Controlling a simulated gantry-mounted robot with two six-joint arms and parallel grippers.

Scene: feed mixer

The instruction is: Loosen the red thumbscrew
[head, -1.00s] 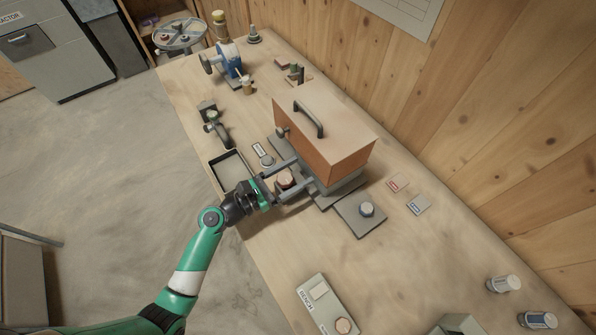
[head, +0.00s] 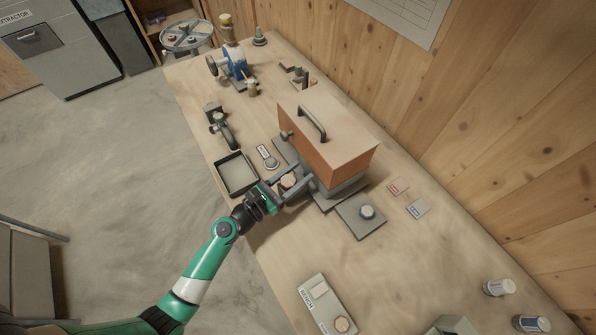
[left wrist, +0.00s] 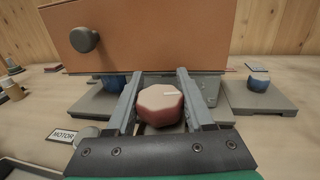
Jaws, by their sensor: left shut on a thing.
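The red thumbscrew is a faceted knob with a paler, pinkish top and a white mark (left wrist: 160,105). It sits low in front of the orange-brown box and also shows in the head view (head: 288,181). My left gripper (head: 296,183) is shut on it, with one finger along each side, as the left wrist view (left wrist: 161,82) shows. The thumbscrew's base is hidden behind the gripper body. My right gripper is not in view.
The orange-brown box (head: 325,140) with a black handle stands right behind the thumbscrew. An open tray (head: 237,174) lies to the left.

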